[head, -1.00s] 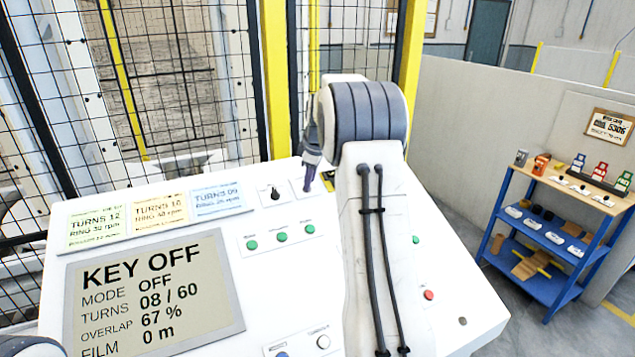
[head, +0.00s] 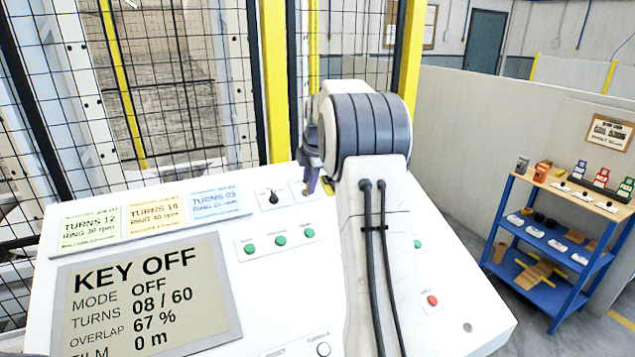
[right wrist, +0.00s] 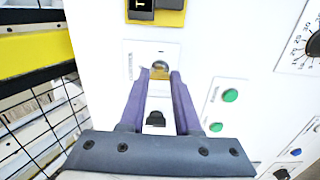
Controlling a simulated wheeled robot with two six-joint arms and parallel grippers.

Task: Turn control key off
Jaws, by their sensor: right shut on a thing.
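The control key (right wrist: 159,71) is a small brass piece at its switch on the white panel, seen in the right wrist view. My right gripper (right wrist: 158,78) has purple fingers, one on each side of the key, and is shut on it. In the head view the right gripper (head: 312,184) reaches down to the panel's upper edge, and my arm hides part of it. The display (head: 150,295) reads KEY OFF, MODE OFF, TURNS 08 / 60, OVERLAP 67 %. My left gripper is not in view.
A black knob (head: 272,197) and several green buttons (head: 280,240) sit left of my right arm. A red button (head: 432,300) is to its right. A wire fence (head: 190,90) stands behind the console. A blue shelf (head: 545,255) stands at the right.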

